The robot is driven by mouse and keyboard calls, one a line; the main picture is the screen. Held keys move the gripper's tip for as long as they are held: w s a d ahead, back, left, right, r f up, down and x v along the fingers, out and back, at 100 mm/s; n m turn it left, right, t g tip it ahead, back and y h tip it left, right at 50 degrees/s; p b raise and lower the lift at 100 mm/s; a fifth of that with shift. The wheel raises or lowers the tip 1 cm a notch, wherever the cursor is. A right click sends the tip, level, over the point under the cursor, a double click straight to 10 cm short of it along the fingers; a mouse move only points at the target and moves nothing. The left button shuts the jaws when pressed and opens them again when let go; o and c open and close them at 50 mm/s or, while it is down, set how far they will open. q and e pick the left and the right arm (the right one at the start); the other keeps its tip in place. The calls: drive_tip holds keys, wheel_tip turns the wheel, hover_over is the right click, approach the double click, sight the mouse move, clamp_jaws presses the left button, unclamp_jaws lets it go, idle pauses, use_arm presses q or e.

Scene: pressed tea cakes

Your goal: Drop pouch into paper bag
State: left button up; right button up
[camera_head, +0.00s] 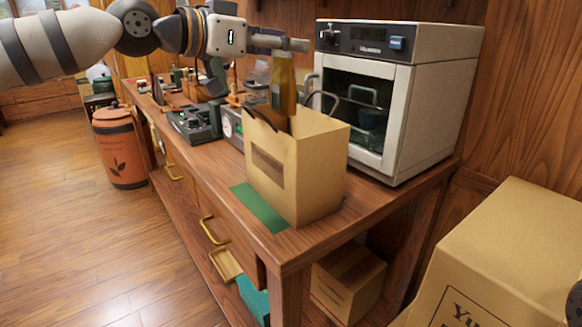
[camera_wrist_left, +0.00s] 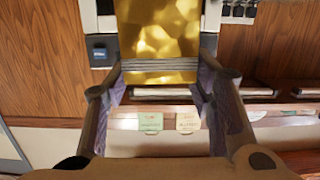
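A gold-brown pouch (camera_head: 284,88) hangs upright from my left gripper (camera_head: 290,44) over the mouth of the paper bag. Its lower end reaches the opening, and I cannot tell how far inside it goes. In the left wrist view, the shiny gold pouch (camera_wrist_left: 160,30) sits between the two fingers of my left gripper (camera_wrist_left: 163,82), which are shut on it near a grey banded strip. The tan paper bag (camera_head: 314,175) stands upright and open on the front end of the wooden counter, with dark handles.
A white oven-like appliance (camera_head: 432,110) stands right behind the bag. A green mat (camera_head: 260,208) lies beside the bag on the counter (camera_head: 300,243). A dark scale-like device (camera_head: 196,123) is to the left. A large cardboard box (camera_head: 510,250) is at the lower right.

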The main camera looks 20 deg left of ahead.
use_arm(q)
drive_tip(key=shift+o, duration=1.4)
drive_tip(key=v, duration=1.2)
